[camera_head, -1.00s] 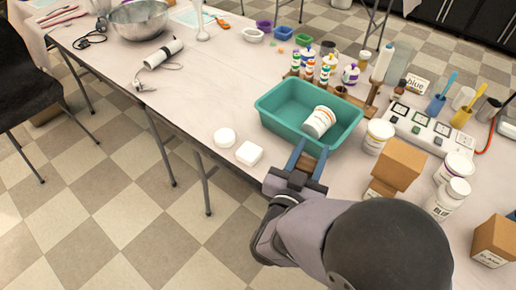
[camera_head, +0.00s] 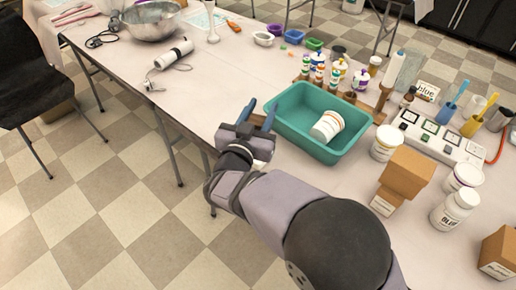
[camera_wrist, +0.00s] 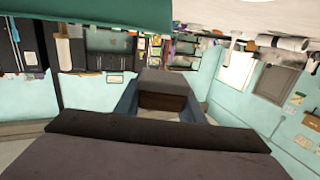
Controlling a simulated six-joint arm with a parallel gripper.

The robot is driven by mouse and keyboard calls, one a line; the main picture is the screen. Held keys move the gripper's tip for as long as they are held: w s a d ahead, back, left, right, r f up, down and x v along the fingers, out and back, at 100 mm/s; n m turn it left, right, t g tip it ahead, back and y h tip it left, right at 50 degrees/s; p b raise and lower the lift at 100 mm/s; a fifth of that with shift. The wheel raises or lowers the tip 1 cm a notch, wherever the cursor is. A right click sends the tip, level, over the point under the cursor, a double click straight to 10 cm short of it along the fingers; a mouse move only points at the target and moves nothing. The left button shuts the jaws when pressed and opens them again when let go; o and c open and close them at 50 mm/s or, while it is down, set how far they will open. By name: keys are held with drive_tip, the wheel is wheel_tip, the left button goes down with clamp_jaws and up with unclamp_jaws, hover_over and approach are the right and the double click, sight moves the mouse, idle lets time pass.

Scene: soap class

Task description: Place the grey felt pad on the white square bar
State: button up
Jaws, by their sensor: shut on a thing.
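My gripper (camera_head: 260,112) is raised over the table, left of the teal tub, with its two blue fingers pointing away from my body. In the wrist view the fingers close on a grey-brown block, which I take for the grey felt pad (camera_wrist: 164,80). The pad is hard to make out in the head view. The white square bar (camera_head: 263,150) shows only in part, just behind and beside my gripper's wrist. The height of the gripper above it cannot be told. The round white bar beside it is hidden by my gripper now.
The teal tub (camera_head: 289,139) with a white jar (camera_head: 327,126) in it stands close on the right. Cardboard boxes (camera_head: 407,172) and white jars are farther right. Small bottles (camera_head: 318,72) stand behind the tub. The table to the left is clear up to a white cylinder (camera_head: 174,53).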

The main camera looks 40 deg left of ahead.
drive_tip(key=shift+f+b, duration=0.4)
drive_tip(key=shift+f, duration=4.45)
drive_tip(key=shift+f, duration=0.2)
drive_tip(key=o, duration=1)
drive_tip(key=shift+o, duration=0.2)
drive_tip(key=shift+r, duration=0.2)
drive_tip(key=v, duration=1.2)
